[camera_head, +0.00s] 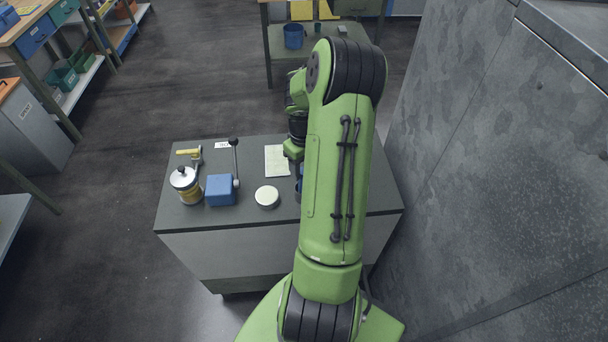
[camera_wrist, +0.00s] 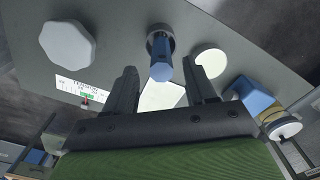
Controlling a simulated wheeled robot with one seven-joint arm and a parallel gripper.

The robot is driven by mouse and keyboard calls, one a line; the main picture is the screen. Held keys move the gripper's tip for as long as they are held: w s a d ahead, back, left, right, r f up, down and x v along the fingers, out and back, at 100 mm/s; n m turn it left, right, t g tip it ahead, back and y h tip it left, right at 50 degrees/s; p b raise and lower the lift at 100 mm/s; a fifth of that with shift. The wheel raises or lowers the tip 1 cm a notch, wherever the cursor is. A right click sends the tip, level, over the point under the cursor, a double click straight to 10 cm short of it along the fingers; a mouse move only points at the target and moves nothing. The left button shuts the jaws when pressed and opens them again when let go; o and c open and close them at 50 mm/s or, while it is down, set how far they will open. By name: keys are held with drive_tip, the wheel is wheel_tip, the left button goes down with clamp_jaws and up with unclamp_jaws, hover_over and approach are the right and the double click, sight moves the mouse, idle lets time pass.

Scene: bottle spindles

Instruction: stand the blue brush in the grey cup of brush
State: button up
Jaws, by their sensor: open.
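The blue brush (camera_wrist: 161,68) stands with its near end toward the wrist camera, and its far end appears to be inside the round grey cup (camera_wrist: 151,33). My gripper (camera_wrist: 159,66) is open, with one finger on each side of the brush's near end and visible gaps between. In the head view my arm covers most of the brush and cup; only a sliver of blue shows beside the arm. How deep the brush sits is hidden.
A white-topped round tin (camera_head: 267,196), a blue block with a lever (camera_head: 220,190) and a lidded canister (camera_head: 187,185) stand on the cabinet top (camera_head: 240,225). A paper sheet (camera_head: 277,160) lies behind. The wrist view shows a white octagonal object (camera_wrist: 68,42). A tall grey wall is at right.

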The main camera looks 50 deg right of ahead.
wheel_tip(320, 180, up, 7)
drive_tip(key=shift+a+f+p, duration=0.1)
drive_tip(key=shift+f+p, duration=0.05)
drive_tip(key=shift+p, duration=0.2)
drive_tip(key=w+a+r+n+t+h, duration=0.1)
drive_tip(key=w+a+r+h, duration=0.15)
drive_tip(key=a+r, duration=1.05)
drive_tip(key=s+a+r+t+y, duration=0.1)
drive_tip(key=s+a+t, duration=0.1)
drive_tip(key=s+a, duration=0.3)
drive_tip(key=s+a+r+n+t+y, duration=0.1)
drive_tip(key=s+a, duration=0.5)
drive_tip(key=a, duration=0.6)
drive_tip(key=shift+a+r+n+t, duration=0.3)
drive_tip(key=shift+r+t, duration=0.35)
drive_tip(key=shift+t, duration=0.15)
drive_tip(key=shift+s+y, duration=0.1)
drive_tip(key=shift+y, duration=0.15)
